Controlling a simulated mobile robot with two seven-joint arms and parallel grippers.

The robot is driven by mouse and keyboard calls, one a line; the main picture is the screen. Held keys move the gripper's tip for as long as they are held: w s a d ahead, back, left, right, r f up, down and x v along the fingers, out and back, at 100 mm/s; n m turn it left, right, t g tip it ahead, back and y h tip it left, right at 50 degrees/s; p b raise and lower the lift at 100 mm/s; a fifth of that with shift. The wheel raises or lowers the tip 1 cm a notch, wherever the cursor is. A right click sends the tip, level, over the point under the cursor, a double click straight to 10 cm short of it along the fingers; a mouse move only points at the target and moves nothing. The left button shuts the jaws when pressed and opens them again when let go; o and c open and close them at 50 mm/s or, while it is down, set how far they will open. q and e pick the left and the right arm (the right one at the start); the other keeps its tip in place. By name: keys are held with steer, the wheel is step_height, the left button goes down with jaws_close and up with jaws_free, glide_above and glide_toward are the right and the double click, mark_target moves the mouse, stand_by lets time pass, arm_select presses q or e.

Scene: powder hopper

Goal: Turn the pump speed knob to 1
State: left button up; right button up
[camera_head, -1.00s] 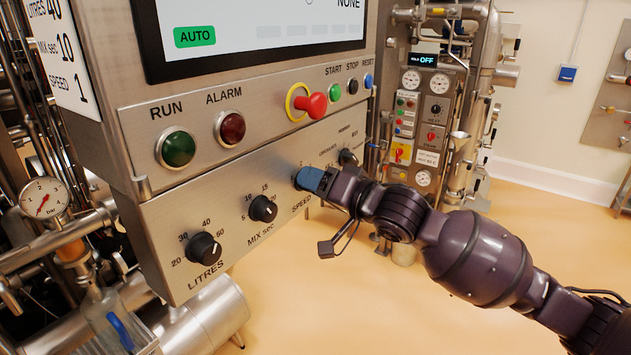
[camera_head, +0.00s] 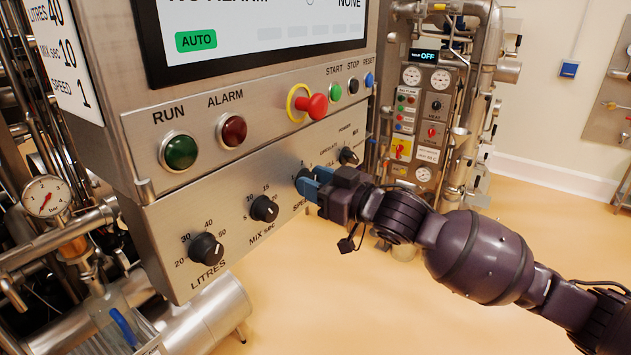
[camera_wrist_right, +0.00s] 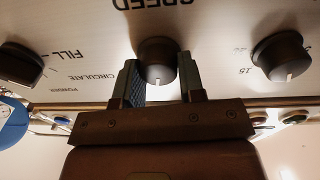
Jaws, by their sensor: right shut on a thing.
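The pump speed knob (camera_head: 304,184) is a black round knob on the lower panel above the SPEED label, partly hidden by my right gripper (camera_head: 314,185). In the right wrist view, my gripper's two fingers (camera_wrist_right: 158,75) are shut on the sides of the speed knob (camera_wrist_right: 157,52). The knob's white mark points down in that upside-down view, so toward the top of the panel. The scale numbers around this knob are mostly hidden or too small to read. The placard (camera_head: 72,85) at left reads SPEED 1. My left gripper is not in view.
The MIX sec knob (camera_head: 264,208) and LITRES knob (camera_head: 206,249) are left of the speed knob; another selector (camera_head: 348,156) is right of it. Above are the red emergency button (camera_head: 314,106), and RUN (camera_head: 180,152) and ALARM (camera_head: 231,131) lamps. Open floor lies below right.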

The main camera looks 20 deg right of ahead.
steer(key=n, duration=0.7)
steer(key=n+y, duration=0.1)
steer(key=n, duration=0.6)
steer(key=shift+s+a+f+n+g, duration=0.1)
steer(key=shift+f+n+g, duration=0.05)
steer(key=shift+n+g, duration=0.2)
steer(key=shift+n, duration=0.25)
steer(key=o, duration=0.9)
steer(key=shift+s, duration=0.1)
steer(key=shift+b+v, duration=1.25)
steer(key=shift+v, duration=4.1)
steer(key=shift+f, duration=0.1)
